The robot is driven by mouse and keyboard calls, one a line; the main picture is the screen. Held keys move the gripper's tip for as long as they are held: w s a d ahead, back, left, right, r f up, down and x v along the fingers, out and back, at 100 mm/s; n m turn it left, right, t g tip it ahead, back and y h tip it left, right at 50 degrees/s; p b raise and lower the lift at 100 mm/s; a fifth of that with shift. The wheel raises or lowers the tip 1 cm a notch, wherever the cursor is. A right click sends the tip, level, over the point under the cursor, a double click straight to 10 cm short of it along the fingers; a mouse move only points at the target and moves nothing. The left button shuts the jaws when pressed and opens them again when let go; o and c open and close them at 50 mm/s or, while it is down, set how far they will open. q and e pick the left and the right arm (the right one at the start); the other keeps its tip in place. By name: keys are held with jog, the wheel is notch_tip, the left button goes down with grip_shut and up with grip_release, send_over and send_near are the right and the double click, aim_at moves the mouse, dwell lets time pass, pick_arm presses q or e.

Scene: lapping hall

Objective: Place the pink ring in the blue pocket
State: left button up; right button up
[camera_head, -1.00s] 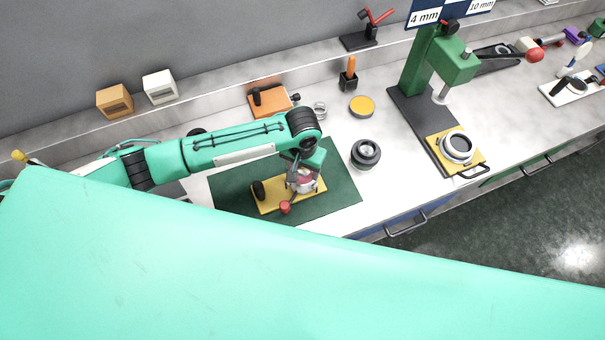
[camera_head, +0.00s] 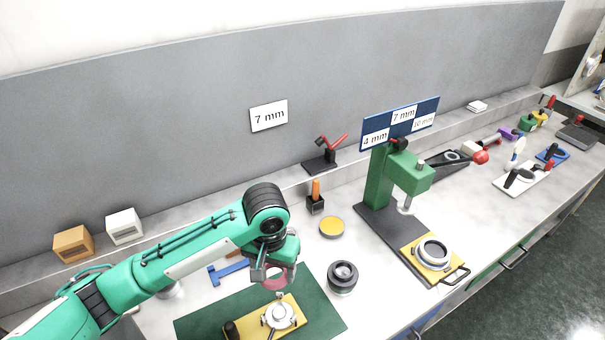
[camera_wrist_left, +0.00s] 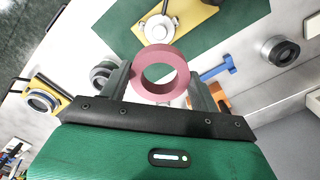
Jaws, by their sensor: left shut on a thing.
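The pink ring (camera_head: 287,280) is held between the fingers of my left gripper (camera_head: 273,272), above the back part of the green mat. In the left wrist view the ring (camera_wrist_left: 140,74) sits between the two fingertips, its hole clear. Below and in front of the gripper in the head view is a yellow fixture (camera_head: 291,326) with a round silver clamp part on top and a black knob; the pink ring is apart from it. I cannot pick out a blue pocket for certain; a blue T-shaped piece (camera_head: 228,272) lies left of the gripper. My right gripper is out of view.
A dark round cylinder (camera_head: 342,276) stands right of the mat (camera_head: 210,326). Further right is a green press (camera_head: 378,180) with a yellow plate (camera_head: 417,259) bearing a ring. A yellow-topped disc (camera_head: 331,228) and an orange-handled tool (camera_head: 316,197) stand behind. Bench is clear between them.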

pick_arm(q)
jog(key=s+a+r+n+b, duration=0.1)
jog(key=s+a+n, duration=0.1)
jog(key=a, duration=0.9)
jog(key=shift+s+a+r, duration=0.15)
jog(key=shift+a+r, duration=0.1)
jog(key=shift+r, duration=0.1)
